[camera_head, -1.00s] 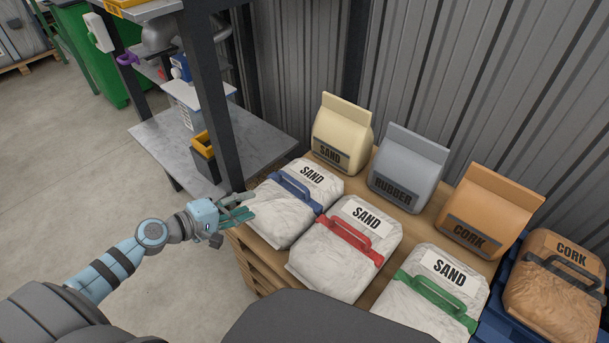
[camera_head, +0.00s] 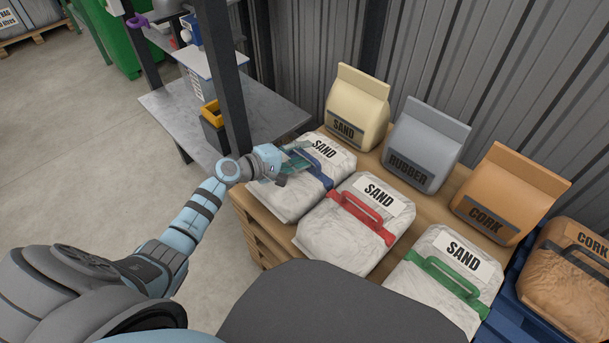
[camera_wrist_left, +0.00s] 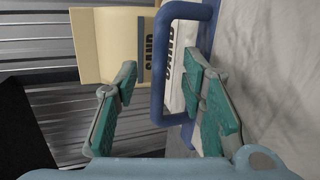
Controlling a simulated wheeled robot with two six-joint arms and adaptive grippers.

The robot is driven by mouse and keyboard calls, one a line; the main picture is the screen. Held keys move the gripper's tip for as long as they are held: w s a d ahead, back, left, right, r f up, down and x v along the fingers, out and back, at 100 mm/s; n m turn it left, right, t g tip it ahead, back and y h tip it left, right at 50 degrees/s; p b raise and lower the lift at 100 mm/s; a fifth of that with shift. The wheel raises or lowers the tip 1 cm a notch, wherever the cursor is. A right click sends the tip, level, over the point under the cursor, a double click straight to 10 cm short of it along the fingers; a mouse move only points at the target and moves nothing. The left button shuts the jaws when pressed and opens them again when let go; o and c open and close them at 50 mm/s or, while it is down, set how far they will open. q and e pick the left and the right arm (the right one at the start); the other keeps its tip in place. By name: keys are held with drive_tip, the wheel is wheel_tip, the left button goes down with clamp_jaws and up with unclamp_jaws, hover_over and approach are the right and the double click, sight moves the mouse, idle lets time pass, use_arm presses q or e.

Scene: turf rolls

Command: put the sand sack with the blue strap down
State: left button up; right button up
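The sand sack with the blue strap (camera_head: 285,203) lies at the left end of the wooden pallet stand, white with a SAND label. Its blue strap (camera_head: 322,174) is partly covered by my left gripper (camera_head: 297,161), which is over the sack at the strap. In the left wrist view the left gripper (camera_wrist_left: 160,72) is open, its teal-padded fingers apart. The blue strap's raised handle (camera_wrist_left: 157,75) stands between the fingers, and the sack's white side (camera_wrist_left: 270,80) fills the right. My right gripper is not in view.
Sand sacks with a red strap (camera_head: 340,237) and a green strap (camera_head: 425,300) lie alongside. SAND, RUBBER and CORK sample bags (camera_head: 430,140) stand behind. A cork sack (camera_head: 565,275) is at right.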

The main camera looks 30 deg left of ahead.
use_arm(q)
drive_tip(key=shift+r, duration=0.1)
clamp_jaws()
drive_tip(key=shift+r, duration=0.2)
